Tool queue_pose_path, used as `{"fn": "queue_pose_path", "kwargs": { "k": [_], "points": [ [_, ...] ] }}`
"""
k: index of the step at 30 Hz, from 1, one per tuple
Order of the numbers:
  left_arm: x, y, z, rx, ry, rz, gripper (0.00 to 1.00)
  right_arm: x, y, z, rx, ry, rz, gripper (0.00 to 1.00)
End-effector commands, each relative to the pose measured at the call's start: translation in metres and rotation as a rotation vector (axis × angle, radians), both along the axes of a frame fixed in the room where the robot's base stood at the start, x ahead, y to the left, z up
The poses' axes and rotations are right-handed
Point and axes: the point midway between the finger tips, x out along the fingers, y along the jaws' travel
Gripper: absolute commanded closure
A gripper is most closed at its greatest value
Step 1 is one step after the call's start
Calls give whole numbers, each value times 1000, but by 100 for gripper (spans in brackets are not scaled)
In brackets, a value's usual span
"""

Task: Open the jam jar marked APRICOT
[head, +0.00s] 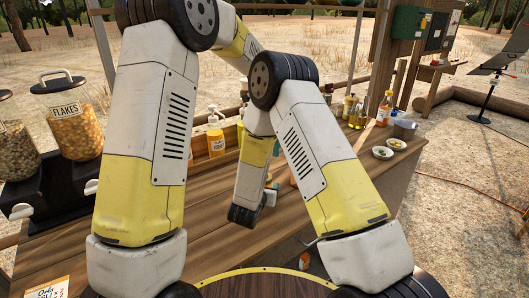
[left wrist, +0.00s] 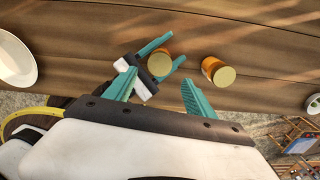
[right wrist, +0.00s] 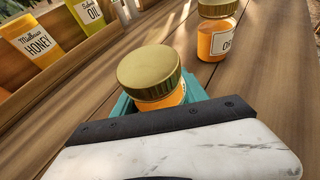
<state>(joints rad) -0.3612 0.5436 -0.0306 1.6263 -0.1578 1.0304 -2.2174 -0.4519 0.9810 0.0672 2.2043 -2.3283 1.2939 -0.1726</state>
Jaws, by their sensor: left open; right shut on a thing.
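A jam jar with a gold lid (right wrist: 150,72) and orange contents stands on the wooden counter, upright. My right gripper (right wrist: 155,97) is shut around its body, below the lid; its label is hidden. The left wrist view shows the same jar (left wrist: 159,64) between the teal fingers of my right gripper (left wrist: 174,50). My left gripper (left wrist: 156,78) is open and empty, its fingers apart on the near side of that jar. A second gold-lidded jar (right wrist: 217,38) stands apart; its label is partly cut off, starting with "O". The head view mostly hides the jars behind my arms.
Honey (right wrist: 30,42) and oil (right wrist: 88,14) packages stand in a wooden rack beside the held jar. A white bowl (left wrist: 15,58) lies at the left of the left wrist view. A flakes jar (head: 72,125) stands far left; small bowls (head: 383,153) are at right.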

Motion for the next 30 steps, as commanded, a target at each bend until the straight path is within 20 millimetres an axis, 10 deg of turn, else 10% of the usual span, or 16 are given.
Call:
{"fn": "queue_pose_path", "kwargs": {
  "k": [10, 30],
  "points": [
    [0, 0, -5, 0, 1, -269, 36, 0, 0, 0, 0, -1, 0, 100],
    [0, 0, -80, 0, 0, -269, 36, 0, 0, 0, 0, -1, 0, 100]
  ]
}}
